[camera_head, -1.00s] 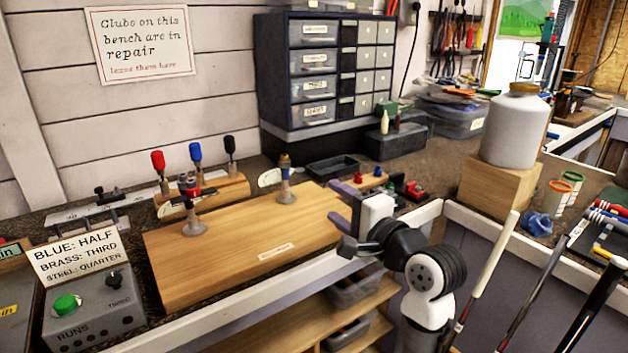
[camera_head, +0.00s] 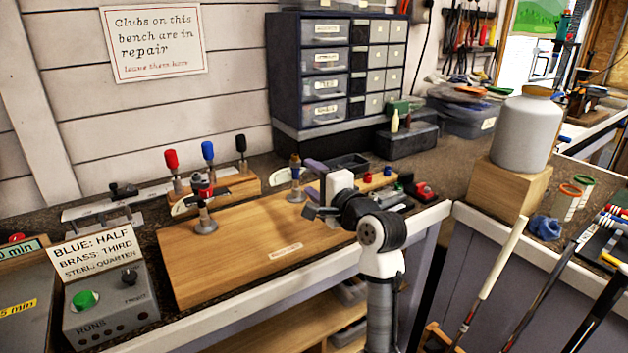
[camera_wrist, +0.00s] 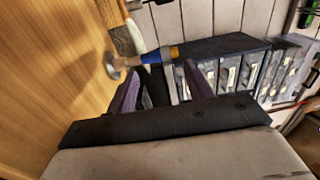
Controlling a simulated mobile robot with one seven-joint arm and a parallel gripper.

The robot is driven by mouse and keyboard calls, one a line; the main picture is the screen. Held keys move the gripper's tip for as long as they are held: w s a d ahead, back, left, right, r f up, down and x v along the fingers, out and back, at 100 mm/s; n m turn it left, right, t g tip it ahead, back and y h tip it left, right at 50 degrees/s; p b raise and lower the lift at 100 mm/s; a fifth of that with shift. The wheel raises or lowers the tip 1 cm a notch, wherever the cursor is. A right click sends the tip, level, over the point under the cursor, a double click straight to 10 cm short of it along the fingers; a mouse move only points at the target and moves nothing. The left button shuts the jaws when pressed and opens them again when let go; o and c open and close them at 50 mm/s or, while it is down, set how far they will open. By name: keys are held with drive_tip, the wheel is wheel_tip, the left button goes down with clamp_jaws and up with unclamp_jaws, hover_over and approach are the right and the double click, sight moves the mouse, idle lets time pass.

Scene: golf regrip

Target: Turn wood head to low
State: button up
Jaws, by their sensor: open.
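A wooden board (camera_head: 250,250) lies on the bench. Two upright posts stand on it. The right post (camera_head: 295,180) has a blue collar and a brass-coloured top, with a pale pointed plate beside it; in the wrist view the post (camera_wrist: 152,57) lies ahead of my fingertips, roughly between them. The left post (camera_head: 204,205) has a red and dark top. My gripper (camera_head: 312,190) is open and empty, just right of the right post; its purple fingers also show in the wrist view (camera_wrist: 160,78). I cannot tell which part is the wood head.
Red, blue and black-handled tools (camera_head: 207,160) stand in a wooden rack behind the board. A control box (camera_head: 110,305) with a green button and a sign (camera_head: 95,243) sits at left. A drawer cabinet (camera_head: 335,75) stands behind. A white jar (camera_head: 525,130) stands at right.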

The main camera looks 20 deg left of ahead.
clamp_jaws()
drive_tip(key=p, duration=0.1)
drive_tip(key=m+t+h+p, duration=0.1)
drive_tip(key=shift+s+a+r+t+p, duration=0.2)
drive_tip(key=shift+s+a+t+p, duration=0.1)
drive_tip(key=shift+s+a+p, duration=0.1)
drive_tip(key=shift+s+a+m+t+h+p, duration=0.25)
drive_tip(key=shift+m+t+h+p, duration=0.4)
drive_tip(key=shift+h+p, duration=0.2)
drive_tip(key=shift+s+a+m+t+h+p, duration=0.15)
drive_tip(key=shift+a+m+t+h+p, duration=0.1)
drive_tip(key=shift+m+t+h+p, duration=0.3)
drive_tip(key=shift+s+a+m+t+h+p, duration=0.2)
drive_tip(key=shift+m+h+p, duration=0.2)
drive_tip(key=shift+h+p, duration=0.25)
drive_tip(key=shift+s+a+f+m+t+h+p, duration=0.2)
drive_tip(key=shift+a+m+t+h+p, duration=0.3)
drive_tip(key=shift+m+h, duration=0.3)
drive_tip(key=shift+d, duration=0.1)
unclamp_jaws()
